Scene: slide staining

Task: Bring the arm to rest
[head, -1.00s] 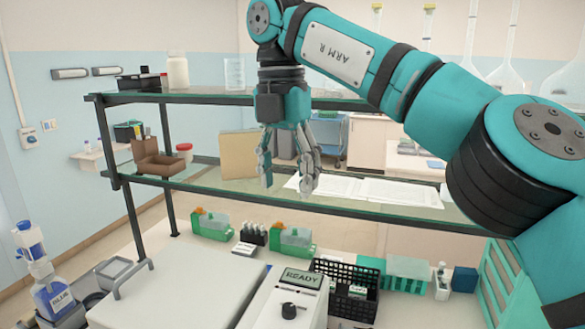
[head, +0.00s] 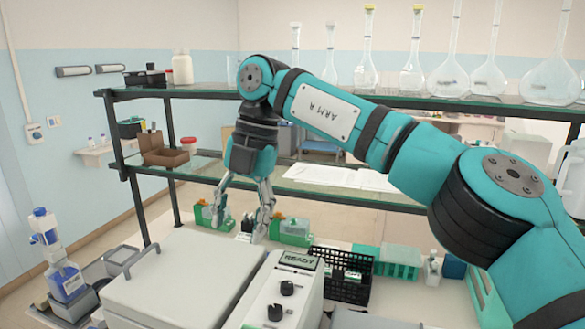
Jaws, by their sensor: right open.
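My right arm, teal and labelled ARM R, comes in from the right. Its right gripper (head: 238,218) hangs fingers down at the left middle of the head view. The fingers are spread apart and nothing shows between them. The gripper appears in front of the shelf rack and above the back of the bench, and it partly covers the green dispensers behind it. My left gripper is not in the head view.
A white machine (head: 185,277) with a handled lid and a control box (head: 290,285) reading READY stand below the gripper. A black basket (head: 345,277) is to the right. Blue-capped bottle (head: 62,280) stands left. Glass flasks (head: 448,80) line the upper shelf (head: 215,91).

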